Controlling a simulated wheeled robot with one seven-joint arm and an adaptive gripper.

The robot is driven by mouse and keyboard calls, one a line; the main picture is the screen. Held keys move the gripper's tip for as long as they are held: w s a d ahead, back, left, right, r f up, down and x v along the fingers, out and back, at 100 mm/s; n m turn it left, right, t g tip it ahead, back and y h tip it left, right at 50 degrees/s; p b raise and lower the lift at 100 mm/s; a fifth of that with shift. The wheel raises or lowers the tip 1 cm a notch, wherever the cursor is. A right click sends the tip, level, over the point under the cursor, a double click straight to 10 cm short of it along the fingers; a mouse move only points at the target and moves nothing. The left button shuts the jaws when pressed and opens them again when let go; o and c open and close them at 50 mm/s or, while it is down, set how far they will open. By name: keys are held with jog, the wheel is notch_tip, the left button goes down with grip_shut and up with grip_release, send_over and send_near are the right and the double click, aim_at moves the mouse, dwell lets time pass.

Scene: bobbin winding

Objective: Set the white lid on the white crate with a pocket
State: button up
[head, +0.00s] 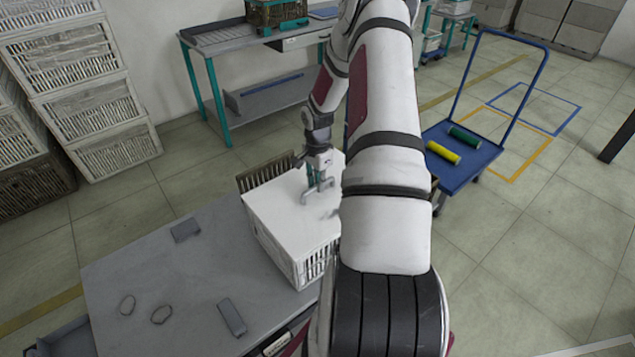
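The white crate (313,267) with slotted sides stands near the right edge of the grey table. The flat white lid (283,212) lies over its top and looks level. My arm covers its right part, so I cannot tell whether every edge is seated. My gripper (319,192) points down over the lid's far half, with its fingers spread and nothing visible between them. A shadow lies on the lid near it; I cannot tell whether the fingertips touch the lid. I cannot make out the pocket.
A brown slatted crate (266,172) stands just behind the white one. A blue trolley (470,165) with green and yellow rolls stands to the right. Stacked crates (115,150) stand at left.

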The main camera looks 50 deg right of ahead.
jog(key=shift+o, duration=1.4)
jog(key=shift+r, duration=0.1)
notch_tip(320, 180, up, 12)
jog(key=a+r+n+t+h, duration=0.15)
jog(key=a+r+n, duration=0.75)
jog(key=a+r, duration=1.05)
jog(key=s+a+r+n+t, duration=0.1)
jog(key=s+a+r+n, duration=0.3)
jog(key=s+a+n, duration=0.2)
jog(key=s+a+r+n+t+y, duration=0.1)
jog(key=s+a+r+n+t, duration=0.1)
jog(key=s+a+n, duration=0.3)
jog(key=s+a+r, duration=0.1)
jog(key=s+a, duration=0.3)
jog(key=a, duration=0.2)
jog(key=shift+s+a+r+n, duration=0.35)
jog(key=shift+s+r+n, duration=0.05)
